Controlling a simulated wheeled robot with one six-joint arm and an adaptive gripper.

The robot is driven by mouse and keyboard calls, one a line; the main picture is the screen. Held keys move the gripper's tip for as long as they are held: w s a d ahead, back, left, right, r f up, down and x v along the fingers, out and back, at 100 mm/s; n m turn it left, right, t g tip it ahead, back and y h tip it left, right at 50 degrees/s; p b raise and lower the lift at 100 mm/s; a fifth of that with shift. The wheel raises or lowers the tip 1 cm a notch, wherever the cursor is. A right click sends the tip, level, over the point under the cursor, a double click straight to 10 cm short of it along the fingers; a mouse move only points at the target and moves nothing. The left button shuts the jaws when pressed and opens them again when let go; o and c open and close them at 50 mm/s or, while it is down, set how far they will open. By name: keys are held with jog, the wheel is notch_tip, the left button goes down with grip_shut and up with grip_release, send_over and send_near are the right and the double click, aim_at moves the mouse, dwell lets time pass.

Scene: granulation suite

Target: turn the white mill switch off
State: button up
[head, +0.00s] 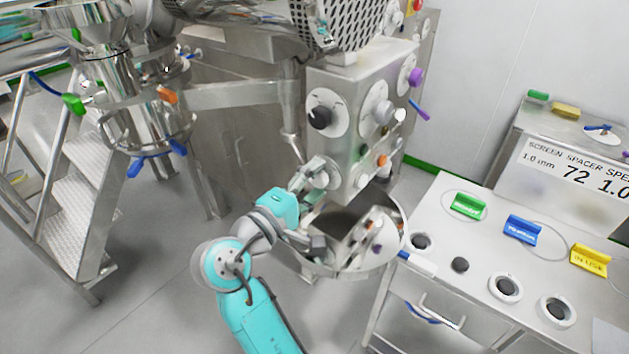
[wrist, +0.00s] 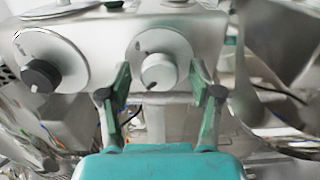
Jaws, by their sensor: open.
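The white mill switch (wrist: 158,70) is a round knob on a pale disc on the front of a steel box. A small dark mark shows at its lower edge, slightly left. My gripper (wrist: 161,74) is open, with one green finger on each side of the knob. Small gaps seem to separate the fingers from the knob; I cannot tell if either touches. In the head view my gripper (head: 312,174) is at the lower front of the box, beside the white disc (head: 324,172), and partly covers the switch.
A black knob (wrist: 40,75) on its own disc is left of the switch; it also shows above my gripper in the head view (head: 320,117). A steel bowl (head: 345,268) lies below. A cart (head: 470,262) with colored tags is at right, metal steps (head: 85,180) at left.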

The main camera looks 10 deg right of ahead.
jog(key=v, duration=1.1)
jog(key=shift+s+a, duration=0.25)
jog(key=shift+s, duration=0.05)
